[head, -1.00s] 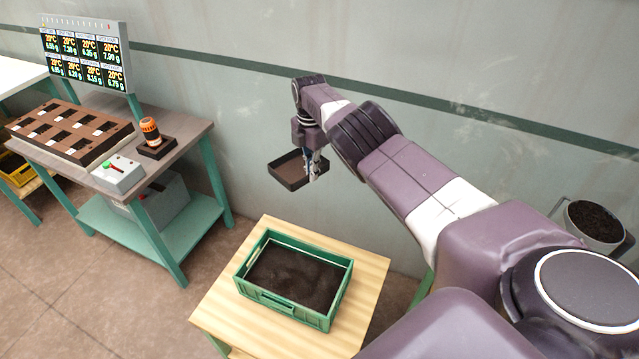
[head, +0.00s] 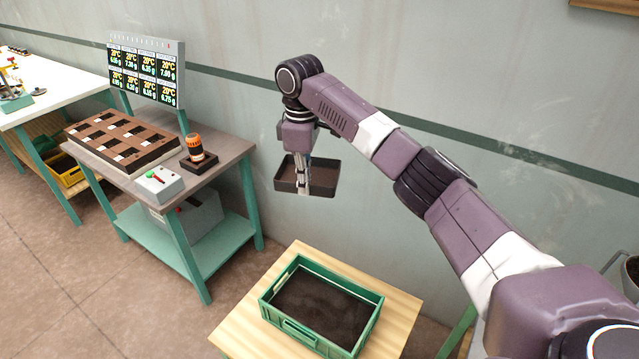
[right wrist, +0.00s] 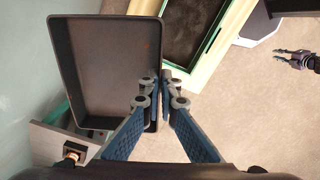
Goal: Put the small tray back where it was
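The small tray (head: 322,178) is dark, shallow and rectangular, and it hangs in the air near the wall, above and behind the green crate. My right gripper (head: 303,190) is shut on one wall of it. In the right wrist view the small tray (right wrist: 105,60) looks empty, and the fingers of my right gripper (right wrist: 161,92) pinch its right-hand wall. My left gripper (right wrist: 278,56) shows small at the right edge of the right wrist view, with its fingers apart and nothing between them.
A green crate (head: 291,333) of dark soil stands on a light wooden table (head: 240,330). The workbench (head: 225,153) at left bears a brown block with square recesses (head: 122,142), a control box (head: 158,184) and an orange-banded cylinder (head: 195,147). A display (head: 146,70) stands behind.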

